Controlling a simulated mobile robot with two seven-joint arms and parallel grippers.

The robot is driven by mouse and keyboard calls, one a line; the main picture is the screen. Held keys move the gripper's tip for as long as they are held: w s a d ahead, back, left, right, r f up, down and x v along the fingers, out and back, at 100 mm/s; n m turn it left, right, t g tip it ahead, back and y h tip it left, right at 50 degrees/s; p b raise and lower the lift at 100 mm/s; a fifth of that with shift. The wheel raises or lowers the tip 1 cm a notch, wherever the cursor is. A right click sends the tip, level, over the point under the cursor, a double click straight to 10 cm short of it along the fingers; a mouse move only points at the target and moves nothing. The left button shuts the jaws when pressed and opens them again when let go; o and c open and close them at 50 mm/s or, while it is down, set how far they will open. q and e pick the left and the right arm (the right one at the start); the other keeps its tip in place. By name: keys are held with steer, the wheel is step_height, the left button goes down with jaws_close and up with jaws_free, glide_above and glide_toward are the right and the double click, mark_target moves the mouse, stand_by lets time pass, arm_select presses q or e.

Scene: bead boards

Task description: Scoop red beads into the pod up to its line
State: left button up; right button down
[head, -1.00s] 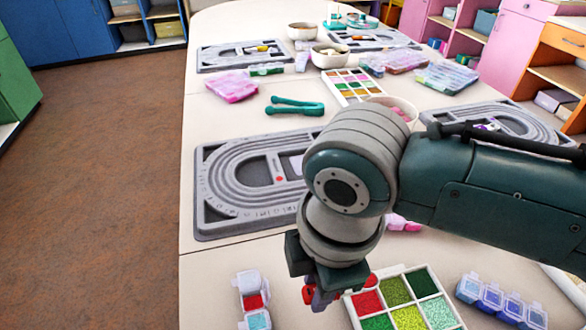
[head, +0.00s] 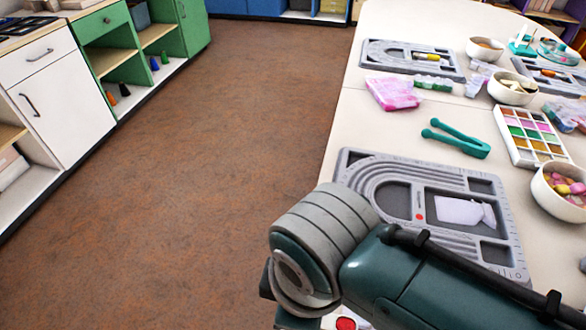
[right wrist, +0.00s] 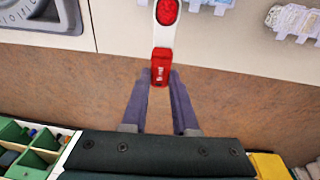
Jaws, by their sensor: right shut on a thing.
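My right gripper (right wrist: 161,78) is shut on the red handle of a scoop (right wrist: 162,62) in the right wrist view. The scoop's white end points away from the gripper, and its round bowl holds red beads (right wrist: 166,12). In the head view, only a bit of the scoop and its red beads (head: 345,323) shows at the bottom edge. My right wrist hides most of the gripper there. Clear containers (right wrist: 292,21) lie at the top right of the wrist view; I cannot tell whether one is the pod. My left gripper is not in view.
A grey bead board (head: 395,165) lies beyond my right arm. Teal tweezers (head: 460,140), a bead tray (head: 530,137) and a white bowl (head: 560,190) are farther right. The table's left edge borders open floor (head: 200,150). In the wrist view, the gripper is over that floor.

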steer(key=shift+s+d+f+y+b, duration=0.1)
steer(key=shift+d+f+y+b, duration=0.15)
steer(key=shift+f+b, duration=0.3)
steer(key=shift+s+d+f+y+b, duration=0.1)
steer(key=shift+d+f+y+b, duration=0.2)
steer(key=shift+f, duration=0.45)
steer(key=shift+d+r+y+p, duration=0.15)
steer(key=shift+r+y+p, duration=0.1)
steer(key=shift+r+p, duration=0.1)
steer(key=shift+s+d+r+t+y, duration=0.1)
steer(key=shift+d+r+t+y, duration=0.1)
steer(key=shift+t+y, duration=0.15)
steer(key=shift+d+r+y, duration=0.15)
steer(key=shift+d+y, duration=0.05)
steer(key=shift+y, duration=0.25)
steer(key=shift+s+d+r+t+y+b, duration=0.1)
steer(key=shift+d+r+t+y+b, duration=0.25)
steer(key=shift+y, duration=0.35)
steer(key=shift+r, duration=0.25)
steer(key=shift+y, duration=0.3)
steer(key=shift+d+r, duration=0.1)
steer(key=shift+r, duration=0.15)
